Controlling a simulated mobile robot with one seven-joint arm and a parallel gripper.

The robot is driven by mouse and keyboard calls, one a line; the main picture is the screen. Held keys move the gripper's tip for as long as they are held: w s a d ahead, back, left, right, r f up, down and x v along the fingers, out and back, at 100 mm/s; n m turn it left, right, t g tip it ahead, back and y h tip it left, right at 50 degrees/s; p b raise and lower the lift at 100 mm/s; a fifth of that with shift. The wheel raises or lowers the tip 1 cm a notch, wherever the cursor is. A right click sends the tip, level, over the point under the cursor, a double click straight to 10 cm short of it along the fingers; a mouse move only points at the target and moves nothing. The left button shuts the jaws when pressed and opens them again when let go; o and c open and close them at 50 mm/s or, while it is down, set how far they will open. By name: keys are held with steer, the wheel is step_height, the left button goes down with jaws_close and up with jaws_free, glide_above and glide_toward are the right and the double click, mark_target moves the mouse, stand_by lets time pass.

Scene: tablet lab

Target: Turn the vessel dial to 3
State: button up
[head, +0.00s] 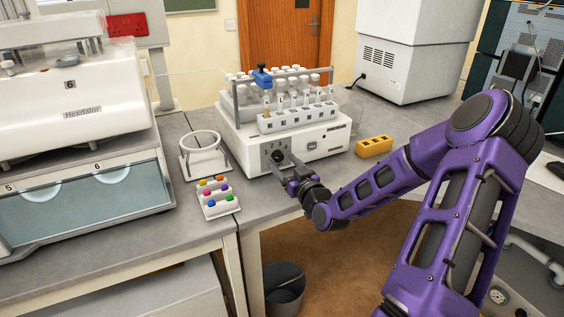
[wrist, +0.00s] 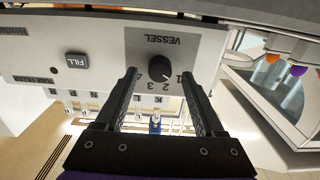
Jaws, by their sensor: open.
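The vessel dial (wrist: 160,68) is a round black knob on a pale grey panel marked VESSEL, with small numbers around it; the wrist view shows the panel upside down. I cannot tell for sure which number its mark points to. In the head view the dial (head: 277,156) is on the front of the white tube machine (head: 318,146). My gripper (wrist: 159,72) is open, with one black finger on each side of the dial and a gap to the knob on both sides. In the head view my gripper (head: 287,177) is just in front of the panel.
A FILL button (wrist: 77,60) is beside the dial on the panel. A white ring stand (head: 202,152) and a tray of coloured pieces (head: 218,198) stand left of the machine. A rack of tubes sits on top.

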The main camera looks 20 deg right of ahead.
steer(key=shift+w, duration=0.75)
jaws_close()
